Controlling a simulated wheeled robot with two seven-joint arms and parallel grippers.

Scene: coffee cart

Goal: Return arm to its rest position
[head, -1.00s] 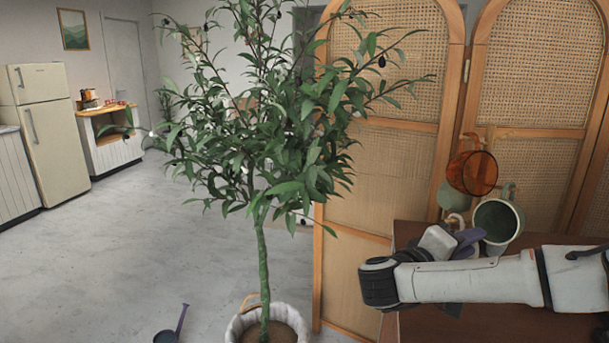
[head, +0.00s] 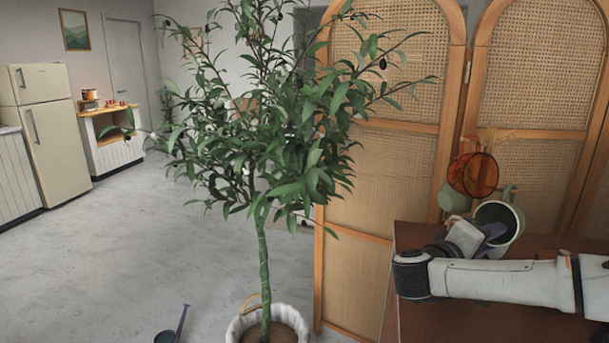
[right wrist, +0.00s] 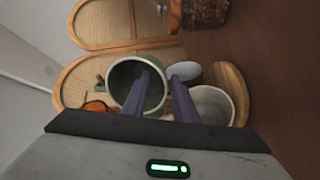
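My right arm reaches in from the right in the head view, over the brown cart top. My right gripper (head: 492,233) has two purple fingers, which also show in the right wrist view (right wrist: 165,85) with a gap between them and nothing clearly held. A large green mug (head: 506,216) is just behind the fingertips in the head view; it also shows in the right wrist view (right wrist: 126,77). I cannot tell whether the fingers touch it. An orange translucent cup (head: 474,174) is above it. My left gripper is not in view.
The cart top (head: 425,322) is brown. A pale cup (right wrist: 213,101) and a round wooden piece (right wrist: 232,82) are near the fingers. Cane screens (head: 385,185) stand behind. A potted tree (head: 264,265) stands left of the cart, with open floor (head: 120,250) beyond.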

